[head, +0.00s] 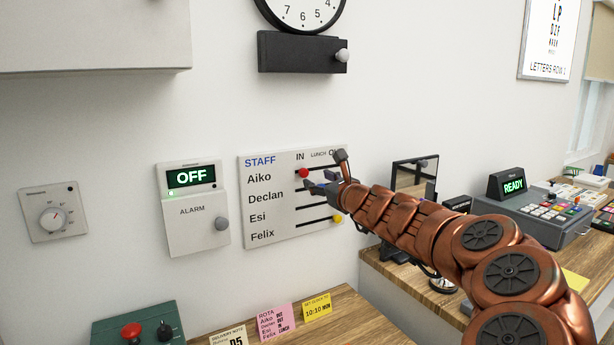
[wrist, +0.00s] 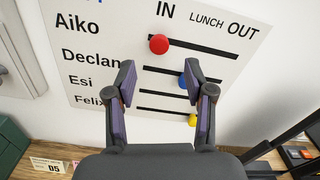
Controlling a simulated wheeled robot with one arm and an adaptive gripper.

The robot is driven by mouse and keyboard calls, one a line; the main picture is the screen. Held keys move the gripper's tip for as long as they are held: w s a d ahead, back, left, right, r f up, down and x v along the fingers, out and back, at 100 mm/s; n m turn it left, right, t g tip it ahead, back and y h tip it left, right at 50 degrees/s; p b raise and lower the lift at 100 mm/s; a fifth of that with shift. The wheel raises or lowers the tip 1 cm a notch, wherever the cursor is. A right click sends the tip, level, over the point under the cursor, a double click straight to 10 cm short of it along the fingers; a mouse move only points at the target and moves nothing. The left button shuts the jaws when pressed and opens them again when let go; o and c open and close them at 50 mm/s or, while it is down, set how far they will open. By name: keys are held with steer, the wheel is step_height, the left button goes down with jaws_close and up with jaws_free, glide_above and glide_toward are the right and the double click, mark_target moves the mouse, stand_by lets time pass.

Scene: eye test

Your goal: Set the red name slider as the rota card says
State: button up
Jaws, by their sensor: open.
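The white staff board (head: 262,215) hangs on the wall with columns IN, LUNCH and OUT. The red slider (head: 303,173) is on Aiko's track at the IN end; it also shows in the wrist view (wrist: 159,44). My gripper (wrist: 160,78) is open and empty in front of the board, its fingertips below the red knob and apart from it. A blue slider (wrist: 183,82) shows partly behind the right finger. A yellow slider (head: 338,218) is at the right end of Felix's track. The pink rota card (head: 276,322) stands below; Aiko's entry is too small to read surely.
An alarm box (head: 192,210) reading OFF is left of the board. A clock with a dark box (head: 303,52) is above. A wooden counter (head: 340,312) runs below, with a yellow card (head: 317,308) and a green box (head: 135,325). A till (head: 535,215) stands right.

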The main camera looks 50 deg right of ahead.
mark_target(305, 173)
steer(key=shift+p+x, duration=0.3)
steer(key=shift+x, duration=2.95)
jaws_close()
